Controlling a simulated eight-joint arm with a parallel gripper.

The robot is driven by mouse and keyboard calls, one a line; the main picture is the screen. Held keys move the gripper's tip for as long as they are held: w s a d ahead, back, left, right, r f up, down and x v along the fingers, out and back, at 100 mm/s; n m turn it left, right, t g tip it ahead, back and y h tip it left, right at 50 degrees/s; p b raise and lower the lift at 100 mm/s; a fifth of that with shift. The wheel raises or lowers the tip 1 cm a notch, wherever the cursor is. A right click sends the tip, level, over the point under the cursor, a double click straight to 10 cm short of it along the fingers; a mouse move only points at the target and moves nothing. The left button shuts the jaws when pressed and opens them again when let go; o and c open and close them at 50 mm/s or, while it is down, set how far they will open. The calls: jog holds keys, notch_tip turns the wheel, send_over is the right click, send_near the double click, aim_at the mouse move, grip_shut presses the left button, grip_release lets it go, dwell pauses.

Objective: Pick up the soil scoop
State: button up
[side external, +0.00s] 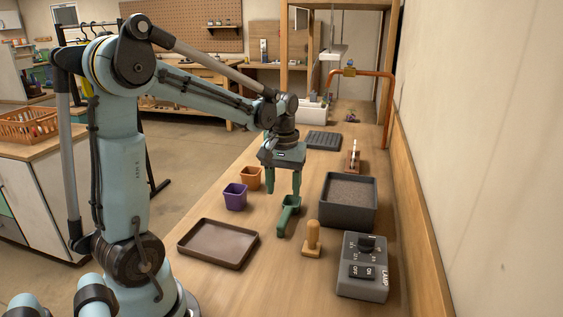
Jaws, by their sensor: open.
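The green soil scoop (287,216) lies on the wooden bench, near the middle of the side external view. My gripper (283,192) points down above the bench, at the far end of the scoop. Its two green fingers are spread wide. The picture does not clearly show whether a finger touches the scoop.
Left of the scoop are a purple pot (235,197), an orange pot (250,178) and a brown tray (218,244). Right are a wooden dibber-like tool (312,241), a soil-filled dark bin (347,214) and a grey lamp switch box (361,279). A wall borders the right.

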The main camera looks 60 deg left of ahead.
send_over(284, 217)
jog(key=f, duration=0.5)
jog(key=shift+s+d+f, duration=0.2)
jog(key=shift+s+d, duration=0.1)
jog(key=shift+d, duration=0.05)
jog(key=shift+w+a+f, duration=0.15)
jog(key=shift+f, duration=1.15)
jog(key=shift+w+a+f, duration=0.1)
jog(key=shift+a+f, duration=0.05)
jog(key=shift+f, duration=1.1)
grip_shut()
